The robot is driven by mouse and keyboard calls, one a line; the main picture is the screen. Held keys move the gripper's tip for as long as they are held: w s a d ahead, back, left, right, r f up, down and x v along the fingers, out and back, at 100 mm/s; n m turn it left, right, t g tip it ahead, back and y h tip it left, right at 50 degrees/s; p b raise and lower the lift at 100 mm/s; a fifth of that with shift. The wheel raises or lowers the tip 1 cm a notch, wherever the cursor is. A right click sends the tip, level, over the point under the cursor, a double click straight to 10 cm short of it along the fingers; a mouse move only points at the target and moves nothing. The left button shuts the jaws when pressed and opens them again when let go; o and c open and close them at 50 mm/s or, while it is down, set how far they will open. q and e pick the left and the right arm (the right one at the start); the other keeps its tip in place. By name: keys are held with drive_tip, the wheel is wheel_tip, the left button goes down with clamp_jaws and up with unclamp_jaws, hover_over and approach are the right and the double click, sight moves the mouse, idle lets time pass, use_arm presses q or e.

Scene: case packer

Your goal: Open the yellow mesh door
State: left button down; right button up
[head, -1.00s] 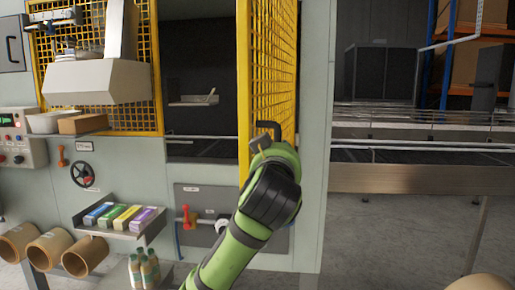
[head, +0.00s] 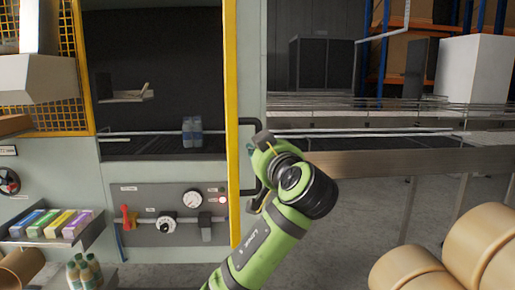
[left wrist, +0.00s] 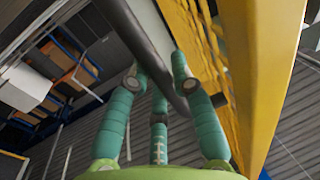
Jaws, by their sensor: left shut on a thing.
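The yellow mesh door (head: 231,110) stands swung out from the machine front and shows nearly edge-on in the head view, along the right side of a dark opening (head: 150,60). Its black bar handle (head: 251,121) sticks out to the right. My left gripper (head: 259,146) is at the handle. In the left wrist view, its teal fingers (left wrist: 162,82) are shut around the dark handle bar (left wrist: 140,35), beside the yellow door frame (left wrist: 275,95). The fingers partly hide the bar. My right gripper is not in view.
A gauge panel (head: 170,213) with a red lever is below the opening, and bottles (head: 192,131) stand inside. A shelf of coloured cartons (head: 50,225) is at left. A conveyor (head: 390,160) runs right; brown rolls (head: 470,250) lie at lower right. Floor shows below the conveyor.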

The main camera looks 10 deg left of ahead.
use_arm(q)
drive_tip(key=shift+a+r, duration=0.15)
drive_tip(key=shift+r, duration=0.1)
drive_tip(key=c, duration=1)
unclamp_jaws()
drive_tip(key=shift+c, duration=0.2)
drive_tip(key=shift+w+a+f, duration=0.1)
drive_tip(key=shift+w+f, duration=0.05)
drive_tip(key=shift+f, duration=0.05)
drive_tip(key=v, duration=1.2)
